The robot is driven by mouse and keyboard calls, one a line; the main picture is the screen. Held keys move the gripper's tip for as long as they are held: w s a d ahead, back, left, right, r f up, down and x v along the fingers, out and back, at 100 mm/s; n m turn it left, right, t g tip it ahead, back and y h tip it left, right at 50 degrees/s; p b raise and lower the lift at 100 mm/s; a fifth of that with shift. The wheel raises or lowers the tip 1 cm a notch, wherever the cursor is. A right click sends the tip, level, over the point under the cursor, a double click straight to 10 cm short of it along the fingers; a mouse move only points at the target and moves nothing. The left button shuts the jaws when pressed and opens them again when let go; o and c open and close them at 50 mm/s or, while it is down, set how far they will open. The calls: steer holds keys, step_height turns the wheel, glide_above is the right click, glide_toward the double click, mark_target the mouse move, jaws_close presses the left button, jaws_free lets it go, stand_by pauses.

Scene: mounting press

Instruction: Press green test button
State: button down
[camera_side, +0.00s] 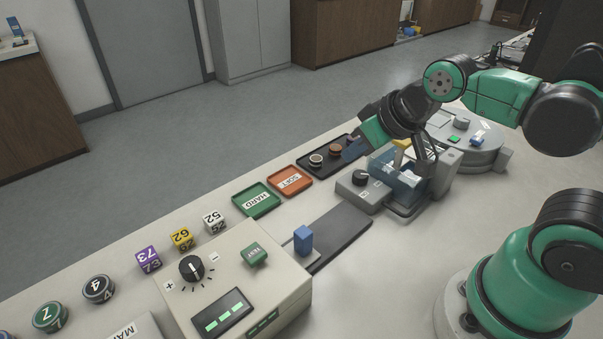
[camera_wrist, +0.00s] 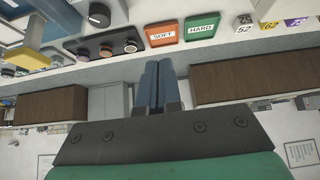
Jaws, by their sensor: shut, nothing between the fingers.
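The green test button (camera_side: 254,253) is a square raised cap with white lettering on top of the beige control box (camera_side: 285,280), at the front of the side view. It is not in the wrist view. My gripper (camera_side: 352,150) is far from it, at the far end of the bench beside the black tray. In the wrist view, my gripper's two blue fingers (camera_wrist: 158,70) lie together, shut and empty. In the side view the fingers are small and partly merge with the dark tray.
The box also has a black knob (camera_side: 192,268) and a display (camera_side: 222,313). A blue block (camera_side: 303,239) stands beside it. Green HARD (camera_side: 257,199) and orange SOFT (camera_side: 290,180) trays, a black tray (camera_wrist: 83,50) and several numbered cubes line the bench. A clear-fronted press (camera_side: 398,178) stands behind.

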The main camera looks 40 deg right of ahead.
step_height(320, 180, up, 6)
steer(key=f+m+y, duration=0.1)
steer(key=m+y, duration=0.1)
steer(key=y, duration=0.3)
glide_above(260, 255)
steer(key=shift+r, duration=0.25)
steer(key=shift+f, duration=0.1)
steer(key=shift+f, duration=4.35)
steer(key=shift+f, duration=0.15)
steer(key=shift+f, duration=0.25)
